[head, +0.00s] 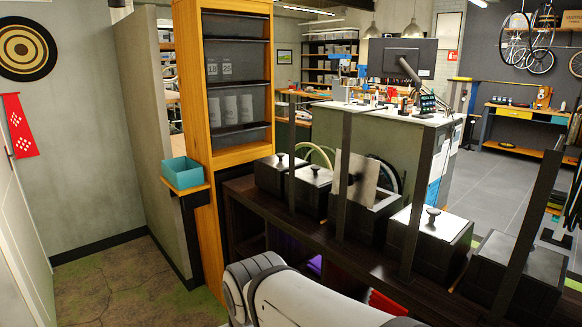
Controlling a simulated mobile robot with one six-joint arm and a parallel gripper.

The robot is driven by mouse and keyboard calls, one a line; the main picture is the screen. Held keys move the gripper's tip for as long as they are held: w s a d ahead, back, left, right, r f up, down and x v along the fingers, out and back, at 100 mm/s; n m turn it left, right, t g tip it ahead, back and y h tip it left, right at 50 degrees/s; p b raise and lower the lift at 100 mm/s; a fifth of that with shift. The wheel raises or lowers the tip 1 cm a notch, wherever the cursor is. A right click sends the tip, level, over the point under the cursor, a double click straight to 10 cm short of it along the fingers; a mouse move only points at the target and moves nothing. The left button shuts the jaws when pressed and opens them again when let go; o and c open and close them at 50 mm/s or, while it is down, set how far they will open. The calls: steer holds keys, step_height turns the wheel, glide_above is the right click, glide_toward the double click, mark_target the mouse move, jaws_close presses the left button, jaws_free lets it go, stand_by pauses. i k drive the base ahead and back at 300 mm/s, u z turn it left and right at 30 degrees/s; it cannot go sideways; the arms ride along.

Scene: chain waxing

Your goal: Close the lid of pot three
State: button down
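Several dark square pots with light lids and black knobs stand in a row on a dark bench. The third pot from the left (366,222), which I take as pot three, has its lid (368,172) swung up and standing nearly upright at the pot's back. A dark post crosses in front of this lid. The pot's opening shows below the lid, but its inside is mostly hidden. The other pots' lids look down. My white arm shows at the bottom middle; my gripper is not in view.
Dark upright posts (413,215) rise along the front of the bench (335,247), in front of the pots. An orange shelf cabinet (196,110) and a teal bin (183,172) stand left. Open floor (125,275) lies at the lower left.

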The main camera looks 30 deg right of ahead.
mark_target(363, 176)
steer(key=z, duration=0.35)
steer(key=i, duration=0.65)
steer(key=z, duration=0.45)
steer(key=k, duration=0.75)
steer(key=z, duration=0.2)
steer(key=i, duration=0.75)
steer(key=u, duration=0.05)
